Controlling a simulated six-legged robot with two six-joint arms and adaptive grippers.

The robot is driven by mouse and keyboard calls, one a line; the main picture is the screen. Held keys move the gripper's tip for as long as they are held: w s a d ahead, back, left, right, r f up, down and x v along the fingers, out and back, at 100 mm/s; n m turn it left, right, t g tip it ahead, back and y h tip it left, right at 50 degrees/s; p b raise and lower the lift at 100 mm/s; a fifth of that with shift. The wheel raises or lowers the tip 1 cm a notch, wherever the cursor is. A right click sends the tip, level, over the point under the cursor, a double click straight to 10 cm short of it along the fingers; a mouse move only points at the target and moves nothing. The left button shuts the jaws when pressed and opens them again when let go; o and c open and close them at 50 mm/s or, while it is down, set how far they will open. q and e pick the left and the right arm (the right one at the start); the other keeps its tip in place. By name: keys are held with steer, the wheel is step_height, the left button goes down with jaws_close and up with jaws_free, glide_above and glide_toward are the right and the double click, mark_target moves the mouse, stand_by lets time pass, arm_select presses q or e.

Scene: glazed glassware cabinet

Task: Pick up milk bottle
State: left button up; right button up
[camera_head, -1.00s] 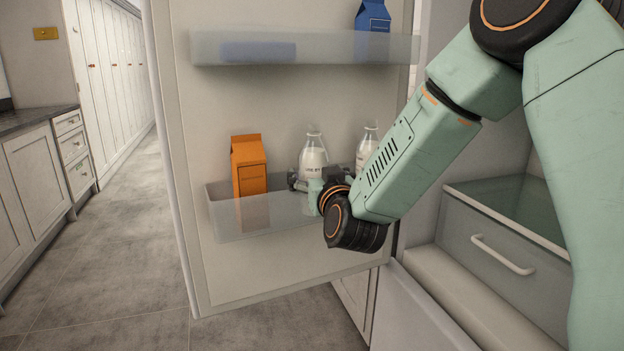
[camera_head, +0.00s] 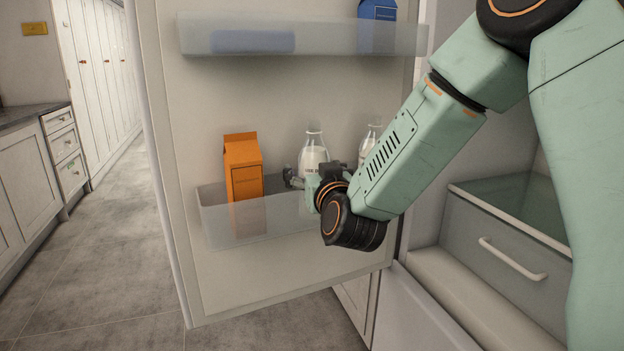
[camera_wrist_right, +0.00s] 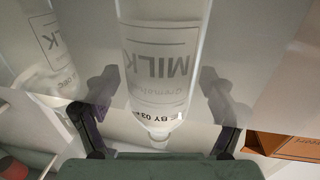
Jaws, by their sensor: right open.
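A clear glass milk bottle (camera_head: 314,146) with white contents stands in the lower door bin (camera_head: 270,225). My right gripper (camera_head: 306,180) is at its lower part, partly hiding it. In the right wrist view the bottle (camera_wrist_right: 162,50), labelled MILK, shows between the two spread fingers of my right gripper (camera_wrist_right: 158,85), with gaps at both sides. A second milk bottle (camera_head: 370,138) stands to the right, partly hidden by my arm; it also shows at the left of the wrist view (camera_wrist_right: 48,45). My left gripper is not in view.
An orange carton (camera_head: 243,170) stands left of the bottle in the same bin. An upper door shelf (camera_head: 340,40) holds a blue carton (camera_head: 377,22) and a flat blue item (camera_head: 253,42). A drawer with a handle (camera_head: 512,258) is at the right. Floor at left is clear.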

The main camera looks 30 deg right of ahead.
steer(key=shift+w+d+f, duration=0.1)
steer(key=shift+w, duration=0.05)
steer(key=shift+s+a+r, duration=0.35)
steer(key=shift+s+r, duration=0.15)
steer(key=shift+s, duration=0.05)
steer(key=shift+c, duration=1.1)
steer(key=shift+s, duration=0.1)
steer(key=shift+c, duration=0.6)
steer(key=shift+w+d+f, duration=0.25)
steer(key=shift+w+f, duration=0.2)
steer(key=shift+w, duration=0.1)
steer(key=c, duration=0.5)
steer(key=shift+s+a+r, duration=0.15)
steer(key=shift+s+r, duration=0.15)
steer(key=shift+c, duration=2.1)
steer(key=shift+w+f, duration=0.15)
steer(key=shift+w, duration=0.15)
steer(key=c, duration=0.4)
steer(key=shift+s+r, duration=0.2)
steer(key=shift+r, duration=0.1)
jaws_close()
